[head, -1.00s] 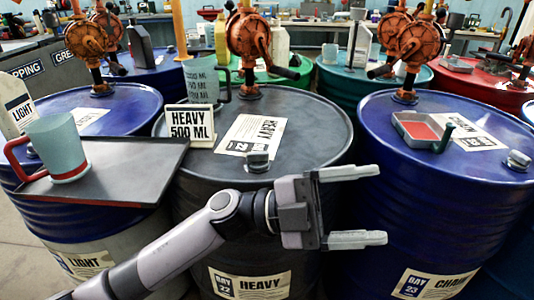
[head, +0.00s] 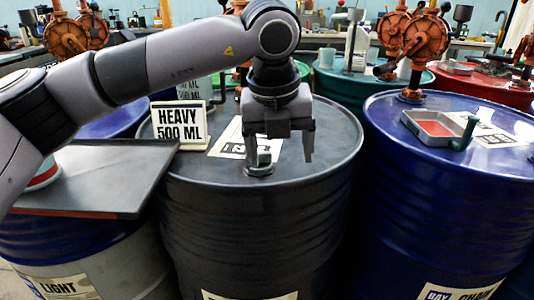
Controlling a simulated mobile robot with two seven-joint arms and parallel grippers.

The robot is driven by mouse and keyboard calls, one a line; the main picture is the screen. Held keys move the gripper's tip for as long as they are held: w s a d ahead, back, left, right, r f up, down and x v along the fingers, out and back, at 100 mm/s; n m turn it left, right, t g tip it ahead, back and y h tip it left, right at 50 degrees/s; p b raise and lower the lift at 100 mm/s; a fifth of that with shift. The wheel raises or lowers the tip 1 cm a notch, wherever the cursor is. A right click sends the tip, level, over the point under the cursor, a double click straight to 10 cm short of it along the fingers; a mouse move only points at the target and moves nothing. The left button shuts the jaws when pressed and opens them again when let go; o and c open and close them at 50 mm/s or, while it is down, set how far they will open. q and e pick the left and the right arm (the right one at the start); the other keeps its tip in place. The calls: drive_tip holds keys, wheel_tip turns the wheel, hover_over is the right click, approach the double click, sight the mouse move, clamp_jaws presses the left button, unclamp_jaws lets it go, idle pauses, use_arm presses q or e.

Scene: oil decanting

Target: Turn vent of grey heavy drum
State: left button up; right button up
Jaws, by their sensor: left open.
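The grey heavy drum (head: 320,200) stands in the middle of the head view, with a dark lid and ribbed side. Its vent, a small grey cap (head: 261,166), sits on the near part of the lid. My left gripper (head: 279,153) points down over the lid with its fingers apart. Its left finger overlaps the vent in the picture, and its right finger is clear to the right. I cannot tell whether the left finger touches the vent. My right gripper is out of view.
A "HEAVY 500 ML" sign (head: 180,124) stands on the lid's left, before a partly hidden jug. A dark tray (head: 95,172) lies at the left. The blue drum (head: 440,190) at the right bears a grey dish (head: 436,127) and a pump (head: 412,45).

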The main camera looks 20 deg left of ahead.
use_arm(q)
drive_tip(key=w+a+r+n+t+y, duration=0.1)
drive_tip(key=w+a+r+y, duration=0.1)
drive_tip(key=a+r, duration=0.15)
drive_tip(key=shift+a+b+x, duration=0.15)
drive_tip(key=shift+b+x, duration=0.1)
drive_tip(key=shift+x, duration=1.6)
drive_tip(key=shift+a+b+x, duration=0.15)
drive_tip(key=shift+b+x, duration=0.05)
drive_tip(key=shift+x, duration=1.6)
drive_tip(key=c, duration=1)
